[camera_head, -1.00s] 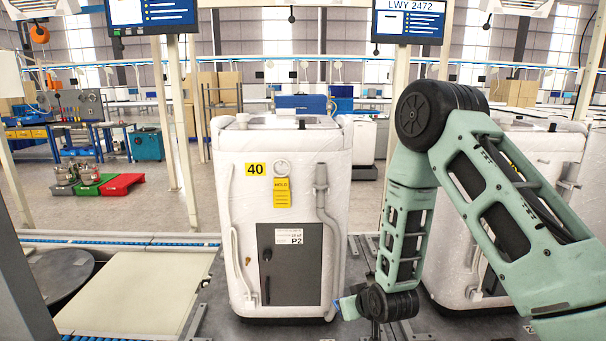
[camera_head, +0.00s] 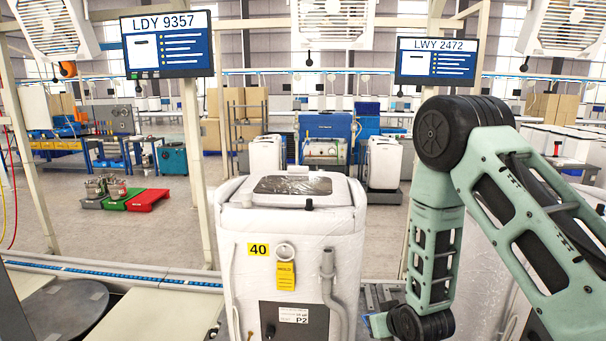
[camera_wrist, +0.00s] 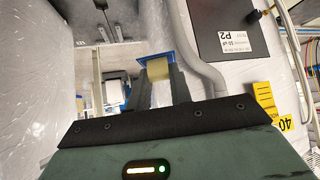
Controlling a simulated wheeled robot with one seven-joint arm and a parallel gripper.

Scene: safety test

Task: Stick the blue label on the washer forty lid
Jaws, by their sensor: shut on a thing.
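The washer forty (camera_head: 240,270) stands upright in the middle, wrapped in clear film, with a yellow "40" tag (camera_head: 258,249) on its front. Its white lid (camera_head: 336,190) with a dark window is on top, and no blue label shows on it. My gripper (camera_wrist: 158,88) is shut on the blue label (camera_wrist: 150,59), a blue square with a tan piece between the fingers. In the head view, my gripper (camera_head: 384,325) is low at the washer's right side, beside the grey hose (camera_head: 327,280), and its fingers are hardly visible. In the wrist view the label is close to the hose (camera_wrist: 205,75); contact is unclear.
A yellow hanging tag (camera_head: 285,275) and a dark panel (camera_head: 270,315) are on the washer's front. Another wrapped machine (camera_head: 485,290) stands behind my arm at right. A screen reading LDY 9357 (camera_head: 167,43) hangs at upper left. The space above the lid is clear.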

